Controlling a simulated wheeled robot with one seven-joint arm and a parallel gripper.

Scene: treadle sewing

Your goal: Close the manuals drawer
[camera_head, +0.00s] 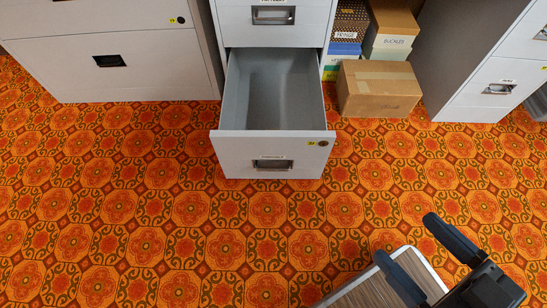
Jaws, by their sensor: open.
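The open drawer (240,150) is the bottom one of a pale grey filing cabinet, pulled far out over the carpet and empty inside. Its front has a metal handle (272,164), a yellow tag, a round lock and a small label too small to read, so I cannot tell if it says manuals. My gripper (424,246) is at the lower right, its two dark fingers spread apart and nothing between them. It is well away from the drawer, to the right of and nearer than the drawer front.
A shut drawer (274,24) sits above the open one. A cardboard box (378,90) and stacked boxes (389,32) stand right of it. Grey cabinets stand at left (125,75) and right (480,80). A wood-topped surface (375,288) lies under my gripper. Patterned carpet (150,220) is clear in front.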

